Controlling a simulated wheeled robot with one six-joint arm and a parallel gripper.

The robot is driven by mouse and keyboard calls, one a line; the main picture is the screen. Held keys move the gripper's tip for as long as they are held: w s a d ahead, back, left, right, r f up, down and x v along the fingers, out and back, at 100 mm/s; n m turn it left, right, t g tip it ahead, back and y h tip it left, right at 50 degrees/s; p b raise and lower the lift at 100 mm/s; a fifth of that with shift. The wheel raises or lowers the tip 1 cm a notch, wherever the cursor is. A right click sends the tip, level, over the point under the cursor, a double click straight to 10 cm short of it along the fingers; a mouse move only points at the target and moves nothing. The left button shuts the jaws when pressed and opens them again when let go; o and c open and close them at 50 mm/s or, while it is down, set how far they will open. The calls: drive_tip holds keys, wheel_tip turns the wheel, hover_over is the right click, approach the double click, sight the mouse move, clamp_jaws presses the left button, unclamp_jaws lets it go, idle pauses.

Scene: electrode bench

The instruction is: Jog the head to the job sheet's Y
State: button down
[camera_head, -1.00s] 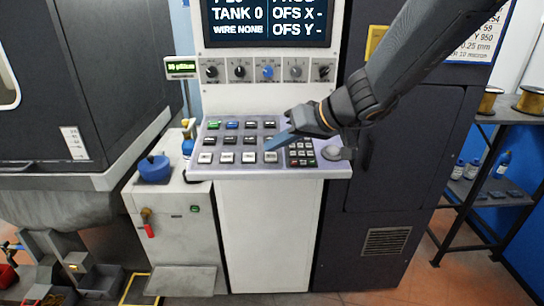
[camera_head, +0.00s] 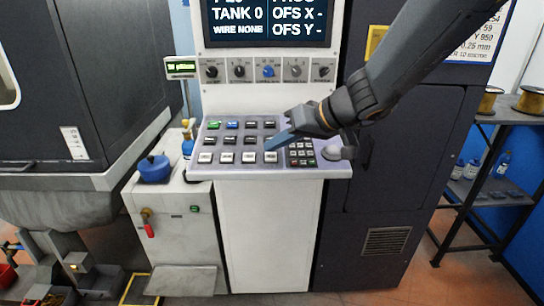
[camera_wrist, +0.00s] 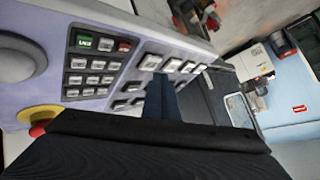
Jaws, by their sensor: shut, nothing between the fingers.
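My gripper (camera_head: 275,143) is shut and empty, its blue fingers over the lower right keys of the control panel (camera_head: 190,172). In the wrist view my gripper (camera_wrist: 161,85) shows over the rows of push keys; I cannot tell whether the tips touch a key. The keypad (camera_head: 301,152) is just right of the fingers, and the wrist view shows it too (camera_wrist: 93,70). The screen (camera_head: 262,20) reads TANK 0, WIRE NONE, OFS X - and OFS Y -; its top is cut off.
A row of knobs (camera_head: 267,71) is above the panel. A grey round knob (camera_head: 332,153) is at its right end. A red and yellow button (camera_wrist: 38,122) shows in the wrist view. A shelf (camera_head: 520,112) with spools stands right; a blue-lidded pot (camera_head: 154,168) is left.

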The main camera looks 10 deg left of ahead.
drive_tip(key=shift+w+f+b, duration=0.1)
drive_tip(key=shift+f+b, duration=0.7)
drive_tip(key=shift+b, duration=0.85)
idle(0.6)
drive_tip(key=shift+r, duration=0.1)
idle(0.3)
drive_tip(key=shift+r, duration=0.7)
drive_tip(key=shift+r, duration=0.1)
drive_tip(key=r+p, duration=0.1)
drive_tip(key=r, duration=0.1)
drive_tip(key=s+r+p, duration=0.1)
drive_tip(key=r, duration=0.1)
drive_tip(key=shift+s+d+r, duration=0.15)
drive_tip(key=shift+r, duration=0.2)
idle(2.2)
